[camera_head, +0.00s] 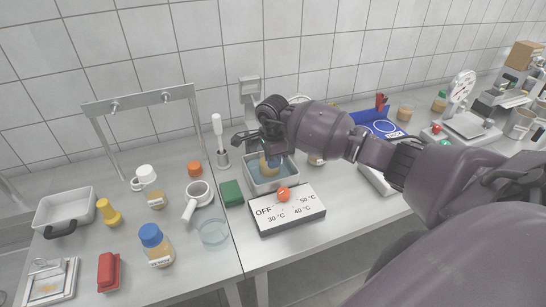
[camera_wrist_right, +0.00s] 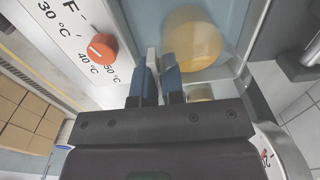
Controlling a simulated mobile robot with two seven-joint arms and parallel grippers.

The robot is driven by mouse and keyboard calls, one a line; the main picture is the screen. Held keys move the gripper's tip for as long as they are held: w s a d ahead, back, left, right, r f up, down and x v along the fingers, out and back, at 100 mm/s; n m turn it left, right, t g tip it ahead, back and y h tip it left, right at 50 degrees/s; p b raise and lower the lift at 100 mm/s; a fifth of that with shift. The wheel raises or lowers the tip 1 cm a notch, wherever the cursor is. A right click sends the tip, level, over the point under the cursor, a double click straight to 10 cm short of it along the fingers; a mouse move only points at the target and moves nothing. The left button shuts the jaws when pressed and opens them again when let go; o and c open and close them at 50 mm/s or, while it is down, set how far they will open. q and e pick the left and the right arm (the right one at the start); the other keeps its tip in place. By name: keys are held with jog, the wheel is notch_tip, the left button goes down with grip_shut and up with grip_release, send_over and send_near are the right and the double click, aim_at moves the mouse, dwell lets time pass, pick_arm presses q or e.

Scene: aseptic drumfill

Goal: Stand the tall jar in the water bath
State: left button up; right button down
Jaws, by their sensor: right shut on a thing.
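In the right wrist view the jar (camera_wrist_right: 193,40) shows as a pale yellow round shape against the blue water, just beyond the fingertips. My right gripper (camera_wrist_right: 159,66) is shut, its fingers close together at the jar's near edge. In the head view my right gripper (camera_head: 266,146) is above the bath, partly hiding the jar. I cannot tell whether the jar's base touches the bath floor. My left gripper is out of view.
A control box (camera_head: 290,215) with a red knob (camera_head: 283,194) and temperature marks stands in front of the bath. A green block (camera_head: 231,193) lies just left of it. A glass dish (camera_head: 213,233), a blue-capped bottle (camera_head: 156,246) and a white pan (camera_head: 198,196) stand farther left.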

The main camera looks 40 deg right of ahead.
jog(key=shift+f, duration=0.25)
jog(key=shift+f+b, duration=0.6)
dwell(0.6)
jog(key=c, duration=1.1)
grip_release()
jog(key=shift+c, duration=0.2)
notch_tip(320, 180, up, 11)
jog(key=shift+f+b, duration=0.1)
jog(key=shift+b, duration=0.3)
